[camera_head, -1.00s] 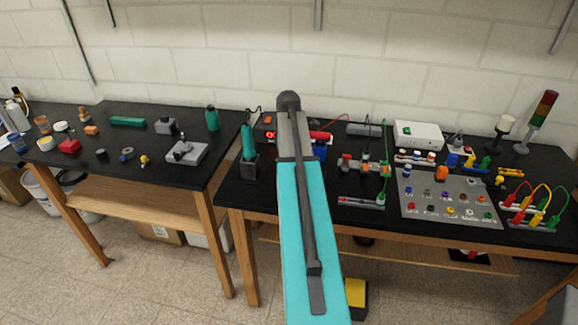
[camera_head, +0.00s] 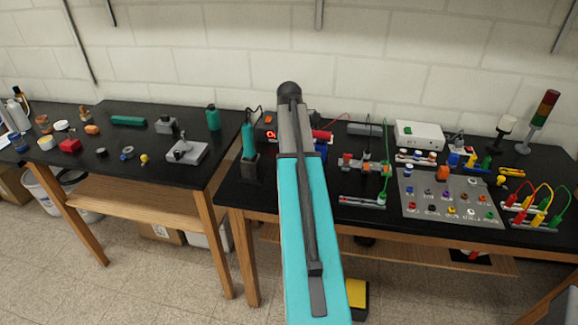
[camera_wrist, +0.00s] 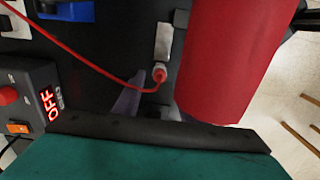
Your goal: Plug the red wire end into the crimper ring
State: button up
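The red wire (camera_wrist: 85,62) curves across the wrist view from the upper left to a small red and white end piece (camera_wrist: 159,73) beside a light metal strip. A thick red cylinder (camera_wrist: 230,60) fills the upper right; it also shows just right of my arm in the head view (camera_head: 321,135). I cannot tell which part is the crimper ring. A pale grey, finger-like shape stands just below the wire's end, partly hidden by a dark edge. My gripper is hidden behind my arm in the head view, and its opening cannot be made out.
A box with a red "OFF" display (camera_wrist: 48,104) and a red knob is close at the lower left of the wrist view. A teal iron (camera_head: 249,140) stands in its holder left of my arm. A grey socket panel (camera_head: 447,200) lies to the right.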

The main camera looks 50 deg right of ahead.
notch_tip(320, 180, up, 11)
jog(key=b, duration=0.2)
jog(key=shift+r, duration=0.15)
dwell(0.3)
dwell(0.5)
